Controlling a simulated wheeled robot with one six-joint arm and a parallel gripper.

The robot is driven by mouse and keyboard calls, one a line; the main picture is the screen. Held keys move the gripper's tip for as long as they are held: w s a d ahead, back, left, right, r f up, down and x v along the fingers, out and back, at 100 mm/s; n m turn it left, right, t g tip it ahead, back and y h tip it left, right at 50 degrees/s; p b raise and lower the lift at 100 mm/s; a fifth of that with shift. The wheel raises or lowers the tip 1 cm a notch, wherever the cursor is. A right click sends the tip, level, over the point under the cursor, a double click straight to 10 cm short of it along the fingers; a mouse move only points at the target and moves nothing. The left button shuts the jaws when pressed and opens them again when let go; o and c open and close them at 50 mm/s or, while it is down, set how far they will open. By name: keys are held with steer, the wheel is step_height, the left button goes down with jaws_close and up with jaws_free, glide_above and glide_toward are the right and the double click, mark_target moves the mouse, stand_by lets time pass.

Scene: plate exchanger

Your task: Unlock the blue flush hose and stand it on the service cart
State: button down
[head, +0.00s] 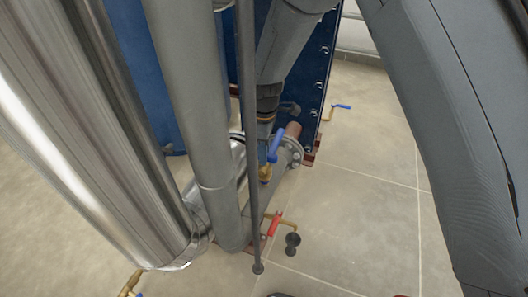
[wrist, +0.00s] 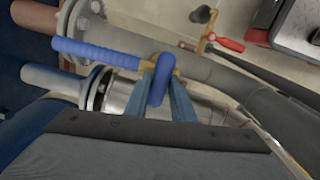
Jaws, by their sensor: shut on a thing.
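The blue flush hose (wrist: 98,53) shows in the wrist view as a long ribbed blue piece beside a rounded blue piece, with brass fittings at their join. My gripper (wrist: 165,88) is shut on the rounded blue piece, one finger on each side. In the head view the blue piece (head: 277,147) stands tilted above a brass fitting (head: 265,173), close to the flanged pipe. My gripper's fingers are mostly hidden there. I cannot tell whether the brass is still locked to the pipe. A grey-and-dark edge (wrist: 296,24) at the wrist view's upper right may be the service cart.
A red-handled valve (head: 274,224) with a black knob (head: 292,241) sits low beside the pipes. A flanged pipe (head: 291,149) is close by. Large grey pipes (head: 193,110) and a shiny cylinder (head: 85,130) crowd the left.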

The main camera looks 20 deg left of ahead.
steer(key=shift+r+p, duration=1.4)
steer(key=shift+r, duration=0.55)
